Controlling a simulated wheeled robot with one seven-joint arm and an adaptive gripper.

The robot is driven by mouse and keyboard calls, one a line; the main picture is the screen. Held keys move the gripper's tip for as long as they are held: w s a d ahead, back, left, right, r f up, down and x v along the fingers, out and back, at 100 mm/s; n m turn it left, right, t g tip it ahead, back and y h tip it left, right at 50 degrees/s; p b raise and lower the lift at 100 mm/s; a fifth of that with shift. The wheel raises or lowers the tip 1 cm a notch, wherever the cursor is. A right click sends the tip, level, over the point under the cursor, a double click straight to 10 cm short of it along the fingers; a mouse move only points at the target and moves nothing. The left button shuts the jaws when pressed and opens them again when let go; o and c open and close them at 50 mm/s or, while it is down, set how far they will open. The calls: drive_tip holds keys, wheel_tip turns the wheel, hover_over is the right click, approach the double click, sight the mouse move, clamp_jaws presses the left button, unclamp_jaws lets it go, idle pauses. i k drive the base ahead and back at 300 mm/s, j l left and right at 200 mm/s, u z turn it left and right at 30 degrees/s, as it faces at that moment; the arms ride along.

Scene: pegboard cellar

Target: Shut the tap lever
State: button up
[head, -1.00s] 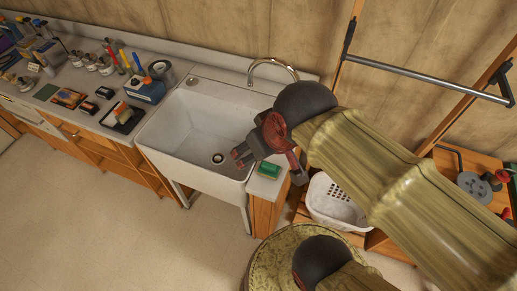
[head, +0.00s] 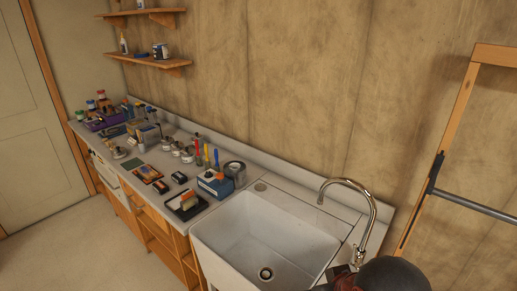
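The chrome gooseneck tap (head: 372,214) rises at the back right of the white sink (head: 215,256), its spout curving left over the basin. Its base is near my arm at the lower right, and I cannot clearly make out the lever there. My gripper (head: 341,277) shows only as a dark piece at the bottom edge, in front of the sink's right rim in the picture. Most of it is cut off or hidden, so its fingers cannot be read and contact with the tap cannot be told.
The worktop (head: 140,178) left of the sink holds a blue box (head: 214,186), a roll of tape (head: 235,170), jars and tools. Two wooden shelves (head: 150,61) hang above. A metal rail (head: 475,204) on a wooden frame stands at the right. The sink basin looks empty.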

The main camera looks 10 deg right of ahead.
sight(354, 266)
drive_tip(key=z, duration=0.9)
